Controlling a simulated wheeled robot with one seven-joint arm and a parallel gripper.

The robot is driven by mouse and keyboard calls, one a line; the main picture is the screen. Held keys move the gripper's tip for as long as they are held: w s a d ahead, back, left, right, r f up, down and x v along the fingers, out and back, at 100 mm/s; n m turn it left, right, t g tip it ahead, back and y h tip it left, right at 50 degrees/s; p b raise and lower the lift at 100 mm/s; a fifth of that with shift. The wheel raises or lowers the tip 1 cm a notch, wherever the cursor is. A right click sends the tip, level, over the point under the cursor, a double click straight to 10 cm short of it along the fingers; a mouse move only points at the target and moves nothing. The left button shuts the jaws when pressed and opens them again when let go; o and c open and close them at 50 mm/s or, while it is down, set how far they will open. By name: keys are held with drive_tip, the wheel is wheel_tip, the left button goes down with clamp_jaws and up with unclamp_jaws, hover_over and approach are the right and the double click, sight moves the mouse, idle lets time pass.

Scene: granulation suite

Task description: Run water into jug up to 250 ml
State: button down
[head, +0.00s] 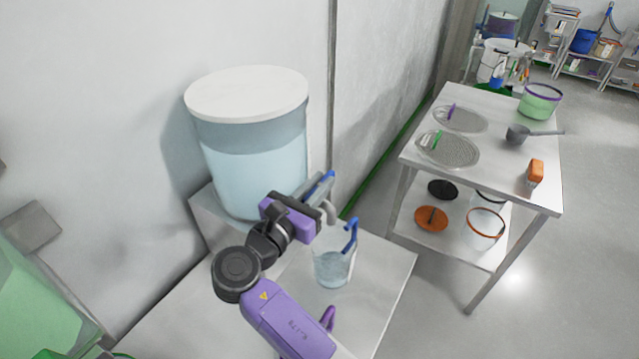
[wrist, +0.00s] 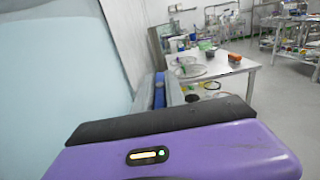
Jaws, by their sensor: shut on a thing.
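A large clear tank (head: 255,170) with a white lid, partly full of pale blue water, stands on a raised metal block. It also fills the left of the wrist view (wrist: 55,80). My gripper (head: 318,190) is at the tank's front, shut on the blue tap lever (head: 328,177), which shows between the fingers in the wrist view (wrist: 160,92). The grey spout (head: 329,212) curves down. The clear jug (head: 332,268) with a blue handle stands upright below it and holds some water. Its marks are too small to read, and no stream can be made out.
The jug stands on a metal bench (head: 385,275). A metal table (head: 490,165) to the right bears sieves, a grey scoop (head: 518,133), an orange brush (head: 536,171) and a green-banded tub (head: 540,102). Open floor lies between bench and table.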

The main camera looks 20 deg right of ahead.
drive_tip(key=shift+f, duration=0.1)
drive_tip(key=c, duration=1.4)
unclamp_jaws()
drive_tip(key=b+v, duration=0.1)
drive_tip(key=v, duration=0.6)
drive_tip(key=shift+s+a, duration=0.25)
drive_tip(key=shift+a, duration=0.1)
